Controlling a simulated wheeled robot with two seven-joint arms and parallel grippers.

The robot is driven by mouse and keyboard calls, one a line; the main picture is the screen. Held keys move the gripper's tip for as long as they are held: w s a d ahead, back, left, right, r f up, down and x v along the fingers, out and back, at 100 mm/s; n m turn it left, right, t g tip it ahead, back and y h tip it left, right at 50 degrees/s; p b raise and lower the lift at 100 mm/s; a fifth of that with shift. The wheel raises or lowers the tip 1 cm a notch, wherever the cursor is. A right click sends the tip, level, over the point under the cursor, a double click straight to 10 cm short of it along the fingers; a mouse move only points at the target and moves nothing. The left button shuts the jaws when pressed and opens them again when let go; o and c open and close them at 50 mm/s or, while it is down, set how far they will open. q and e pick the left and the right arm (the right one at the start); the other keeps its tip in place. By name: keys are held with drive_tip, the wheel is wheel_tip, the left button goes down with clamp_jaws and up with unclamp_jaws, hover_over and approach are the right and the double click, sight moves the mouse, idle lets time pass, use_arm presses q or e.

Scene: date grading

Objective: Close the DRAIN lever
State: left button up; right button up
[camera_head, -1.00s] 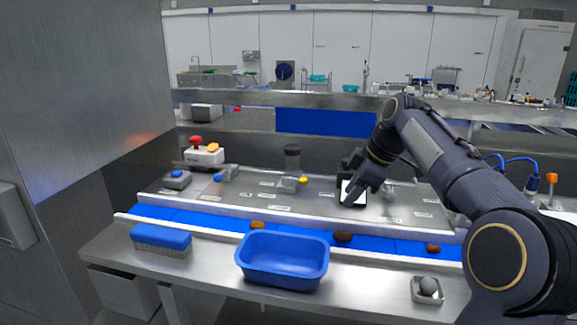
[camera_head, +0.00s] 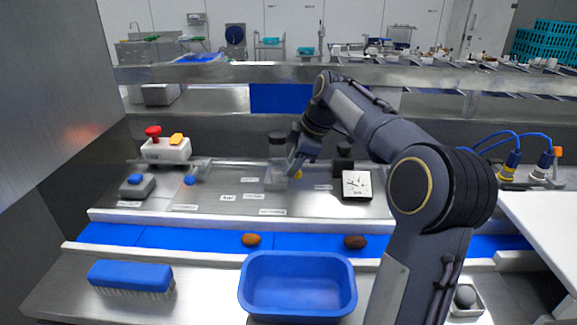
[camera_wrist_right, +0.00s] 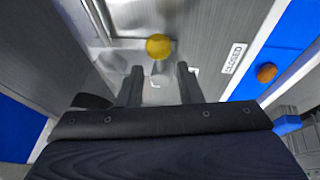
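A lever with a yellow knob (camera_head: 298,175) stands on the steel panel beside a clear cup-like fitting (camera_head: 275,174). The yellow knob also shows in the right wrist view (camera_wrist_right: 158,46), with a "CLOSED" label (camera_wrist_right: 233,58) to its right. My right gripper (camera_wrist_right: 159,74) is open, its two fingers apart, with the knob just beyond and between the fingertips. I cannot see contact. In the head view my right gripper (camera_head: 294,166) partly covers the lever. A lever with a blue knob (camera_head: 189,180) is further left. No DRAIN label is readable. My left gripper is out of view.
A white-faced gauge (camera_head: 357,184) is right of the lever. A control box with a red button (camera_head: 153,132) stands at the back left. In front run a blue belt (camera_head: 200,238) with brown dates, a blue tub (camera_head: 297,260) and a blue brush (camera_head: 130,275).

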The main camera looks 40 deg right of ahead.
drive_tip(key=shift+w+a+f, duration=0.15)
drive_tip(key=shift+w+f, duration=0.2)
drive_tip(key=shift+f, duration=0.25)
drive_tip(key=shift+w+a+f, duration=0.1)
drive_tip(key=shift+w+f, duration=0.05)
drive_tip(key=shift+f, duration=0.5)
clamp_jaws()
